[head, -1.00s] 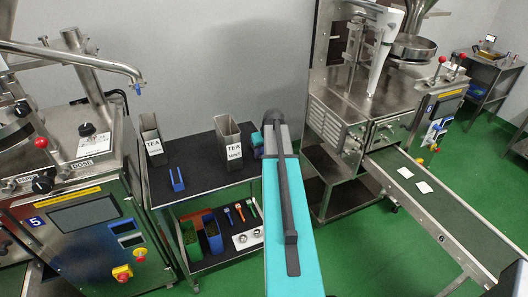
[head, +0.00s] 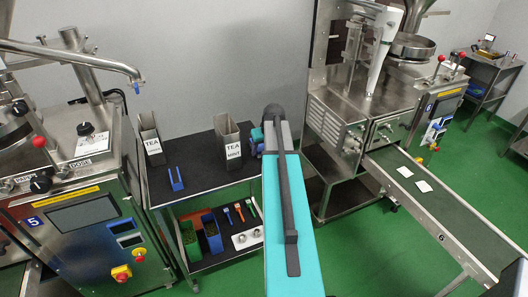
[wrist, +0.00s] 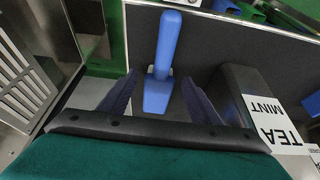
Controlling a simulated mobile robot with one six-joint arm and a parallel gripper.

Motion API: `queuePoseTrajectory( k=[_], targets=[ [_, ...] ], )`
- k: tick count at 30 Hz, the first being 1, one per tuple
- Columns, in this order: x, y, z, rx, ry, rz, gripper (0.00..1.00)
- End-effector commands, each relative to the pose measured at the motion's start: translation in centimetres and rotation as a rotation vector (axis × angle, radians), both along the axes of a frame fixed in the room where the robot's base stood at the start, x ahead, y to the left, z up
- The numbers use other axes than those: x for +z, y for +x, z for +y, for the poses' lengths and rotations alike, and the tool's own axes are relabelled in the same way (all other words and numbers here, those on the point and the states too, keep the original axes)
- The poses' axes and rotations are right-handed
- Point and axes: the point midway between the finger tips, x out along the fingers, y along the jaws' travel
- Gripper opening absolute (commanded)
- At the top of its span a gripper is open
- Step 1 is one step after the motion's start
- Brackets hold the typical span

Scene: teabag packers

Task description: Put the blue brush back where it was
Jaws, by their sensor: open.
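The blue brush (wrist: 167,45) lies on the dark cart top in the wrist view, its handle pointing up the picture. Its wider lower end sits between the fingers of my gripper (wrist: 157,100). The gripper is open, with a finger apart on each side of the brush. I cannot make out bristles. In the head view my wrist (head: 257,136) is at the right end of the cart top, right of the TEA MINT tin (head: 233,150). My arm hides the fingers and this brush there. Another blue tool (head: 175,179) lies on the left of the cart top.
The TEA MINT tin (wrist: 255,100) stands close to the right finger in the wrist view. A TEA tin (head: 153,146) is at the cart's back left. The lower shelf holds bins (head: 212,235) and small coloured tools (head: 239,211). Machines flank the cart (head: 208,190).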

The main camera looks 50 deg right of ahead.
Motion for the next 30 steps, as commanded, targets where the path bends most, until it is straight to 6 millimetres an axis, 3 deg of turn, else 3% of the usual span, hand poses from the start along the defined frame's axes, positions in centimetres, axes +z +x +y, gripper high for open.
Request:
queuePoseTrajectory(
  k=[21,30],
  targets=[
    [7.1,-2.8,1.2,0.000,0.000,-0.001,0.57],
    [8.9,-3.5,1.5,0.000,0.000,0.000,0.57]
  ],
)
